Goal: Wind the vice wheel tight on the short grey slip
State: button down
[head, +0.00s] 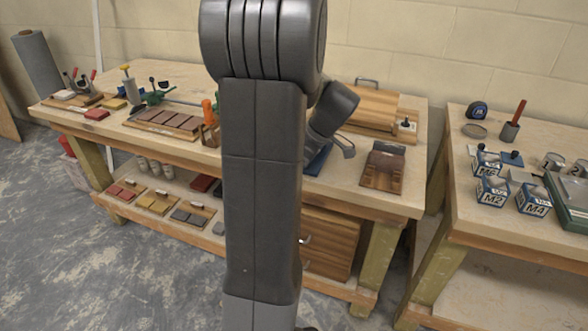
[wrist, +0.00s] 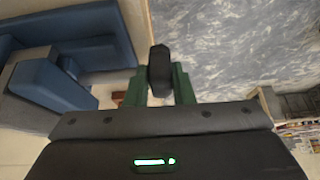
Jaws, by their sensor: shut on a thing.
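In the wrist view, my gripper (wrist: 161,88) has its green fingers shut on a black knob (wrist: 159,66), which looks like the handle of the vice wheel. The rest of the wheel is not clear there. The blue vice (wrist: 65,85) fills the left of the wrist view. In the head view only a blue part of the vice (head: 318,160) shows beside my arm, and my gripper is hidden behind the arm. I cannot make out the short grey slip in the vice jaws.
The long workbench (head: 345,195) carries a board of brown slips (head: 168,122), a wooden case (head: 375,105) and a brown stand (head: 383,168). Grey slips (head: 190,216) lie on the lower shelf. A second bench at the right holds several boxes (head: 492,190). Bare floor lies in front.

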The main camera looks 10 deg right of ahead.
jog(key=t+y+b, duration=0.1)
jog(key=y+b, duration=0.1)
jog(key=b, duration=0.1)
jog(key=f+t+y+b, duration=0.1)
jog(key=b, duration=0.3)
jog(key=d+f+t+y+b, duration=0.1)
jog(key=y+b, duration=0.1)
jog(key=b, duration=0.1)
jog(key=shift+s+t+y, duration=0.3)
jog(key=t+y+b, duration=0.1)
jog(key=y+b, duration=0.1)
jog(key=b, duration=0.3)
jog(key=shift+f+t, duration=0.15)
jog(key=shift+t, duration=0.15)
jog(key=t+y+b, duration=0.1)
jog(key=b, duration=0.1)
jog(key=shift+s+y+b, duration=0.1)
jog(key=shift+y+b, duration=0.25)
jog(key=shift+y, duration=0.05)
jog(key=c, duration=1.3)
grip_release()
jog(key=shift+s+a, duration=0.1)
jog(key=shift+a, duration=0.05)
jog(key=shift+o, duration=0.2)
jog(key=shift+r, duration=0.2)
